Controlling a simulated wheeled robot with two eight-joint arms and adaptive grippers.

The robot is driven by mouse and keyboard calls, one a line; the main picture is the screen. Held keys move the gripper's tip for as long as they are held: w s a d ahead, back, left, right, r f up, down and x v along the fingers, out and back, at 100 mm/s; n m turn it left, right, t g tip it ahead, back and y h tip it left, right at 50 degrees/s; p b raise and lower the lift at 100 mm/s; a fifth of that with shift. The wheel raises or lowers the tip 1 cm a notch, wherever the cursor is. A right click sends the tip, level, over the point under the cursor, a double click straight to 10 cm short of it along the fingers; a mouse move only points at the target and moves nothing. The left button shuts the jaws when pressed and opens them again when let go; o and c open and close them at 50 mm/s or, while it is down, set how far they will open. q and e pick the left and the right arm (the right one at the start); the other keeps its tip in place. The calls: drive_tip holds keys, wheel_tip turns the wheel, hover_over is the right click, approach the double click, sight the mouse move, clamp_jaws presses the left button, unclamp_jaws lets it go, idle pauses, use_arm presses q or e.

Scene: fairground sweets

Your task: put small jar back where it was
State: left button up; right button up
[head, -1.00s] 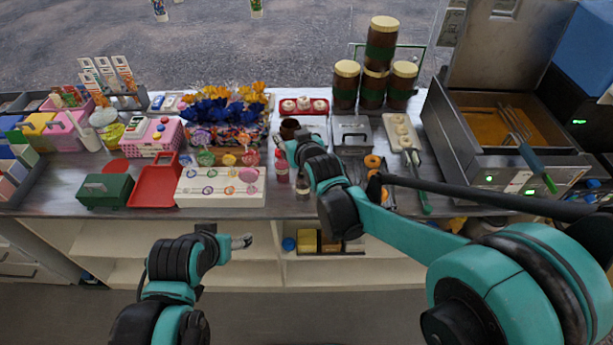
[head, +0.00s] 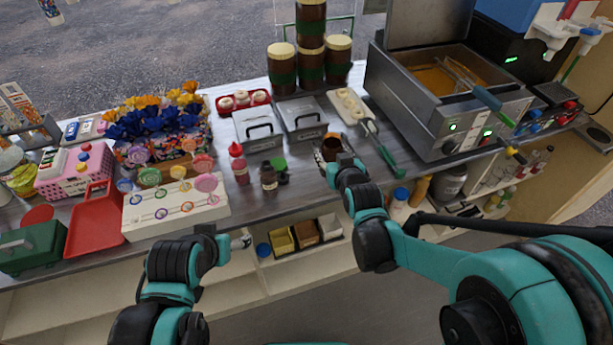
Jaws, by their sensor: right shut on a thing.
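The small jar (head: 331,146), brown and open-topped as far as I can see, is in my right gripper (head: 331,158) above the counter, in front of the right lidded metal tub and left of the green-handled tongs. The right gripper is shut on it and covers part of its side. Whether the jar touches the counter is unclear. My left gripper (head: 236,241) is low in front of the counter edge, away from the jar; its fingers are too small to read.
Two metal tubs (head: 258,128) stand behind. A red bottle (head: 239,165) and a dark little bottle (head: 268,176) stand to the left. Tongs (head: 385,151) lie right of the jar, before the fryer (head: 447,107). Big brown jars (head: 311,65) are stacked behind.

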drive_tip(key=shift+w+a+f+b, duration=0.55)
drive_tip(key=shift+a+f+b, duration=0.3)
drive_tip(key=shift+a+f, duration=0.55)
drive_tip(key=shift+w+a+f+b, duration=0.5)
drive_tip(key=shift+a+f+b, duration=0.35)
drive_tip(key=shift+a+f, duration=0.6)
drive_tip(key=shift+w+a+f+b, duration=0.55)
drive_tip(key=shift+a+f+b, duration=0.45)
drive_tip(key=shift+f, duration=0.65)
drive_tip(key=shift+f, duration=0.15)
drive_tip(key=o, duration=1.5)
